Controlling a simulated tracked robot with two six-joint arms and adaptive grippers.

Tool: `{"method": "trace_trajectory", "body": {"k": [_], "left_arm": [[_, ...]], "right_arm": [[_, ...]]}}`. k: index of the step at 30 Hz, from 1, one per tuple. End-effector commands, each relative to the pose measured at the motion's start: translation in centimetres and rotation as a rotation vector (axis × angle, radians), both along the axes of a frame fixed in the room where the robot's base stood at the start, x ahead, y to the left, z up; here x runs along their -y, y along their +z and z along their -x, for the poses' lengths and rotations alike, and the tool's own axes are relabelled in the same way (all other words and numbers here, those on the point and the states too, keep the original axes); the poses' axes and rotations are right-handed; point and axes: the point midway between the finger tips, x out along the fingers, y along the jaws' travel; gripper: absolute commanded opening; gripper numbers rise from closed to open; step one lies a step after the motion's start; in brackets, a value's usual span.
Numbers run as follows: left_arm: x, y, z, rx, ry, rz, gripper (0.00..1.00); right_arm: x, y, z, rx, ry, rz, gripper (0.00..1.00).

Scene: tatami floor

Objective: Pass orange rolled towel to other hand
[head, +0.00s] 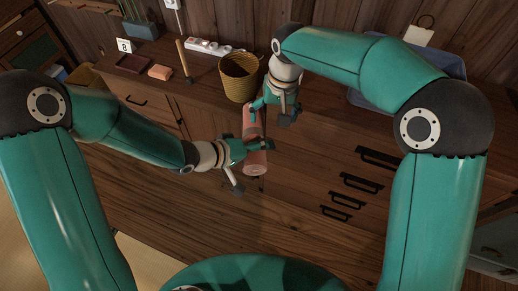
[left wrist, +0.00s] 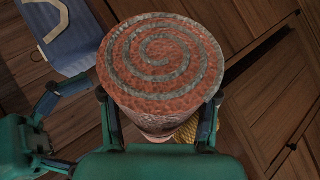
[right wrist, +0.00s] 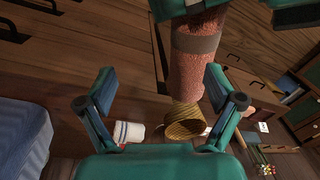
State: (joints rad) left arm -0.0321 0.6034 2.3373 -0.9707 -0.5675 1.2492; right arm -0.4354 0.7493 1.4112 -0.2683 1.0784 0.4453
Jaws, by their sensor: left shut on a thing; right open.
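The orange rolled towel (head: 254,158) is held in the air in front of the wooden cabinet, its long side running up and down in the head view. My left gripper (head: 253,168) is shut on its lower part. In the left wrist view the towel's spiral end (left wrist: 160,58) fills the space between the fingers. My right gripper (head: 271,113) is open near the towel's upper end. In the right wrist view the towel (right wrist: 190,70), with a grey band, lies beyond the open fingers (right wrist: 160,88), toward the right one. I cannot tell whether they touch it.
A yellow woven basket (head: 238,80) stands on the cabinet top behind the towel. A power strip (head: 209,47), a wooden-handled tool (head: 184,60), an orange block (head: 160,72) and a dark tray (head: 133,64) are to its left. A blue container (head: 362,98) is at the right. Drawer handles (head: 343,200) stick out in front.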

Motion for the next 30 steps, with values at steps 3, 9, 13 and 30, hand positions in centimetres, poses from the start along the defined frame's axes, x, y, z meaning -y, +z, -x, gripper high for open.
{"method": "trace_trajectory", "body": {"k": [3, 9, 13, 30], "left_arm": [[0.0, 0.0, 0.0, 0.0, 0.0, 0.001, 0.22], [0.0, 0.0, 0.0, 0.0, 0.0, 0.001, 0.22], [0.0, 0.0, 0.0, 0.0, 0.0, 0.001, 0.22], [0.0, 0.0, 0.0, 0.0, 0.0, 0.001, 0.22]], "right_arm": [[4.6, -5.0, 0.0, 0.019, -0.014, -0.066, 0.92], [6.8, -15.0, 4.3, -0.013, -0.05, -0.167, 0.92], [8.2, -20.3, 8.7, -0.034, -0.109, -0.218, 0.92], [12.0, -27.1, 22.1, -0.039, -0.297, -0.25, 0.92]]}}
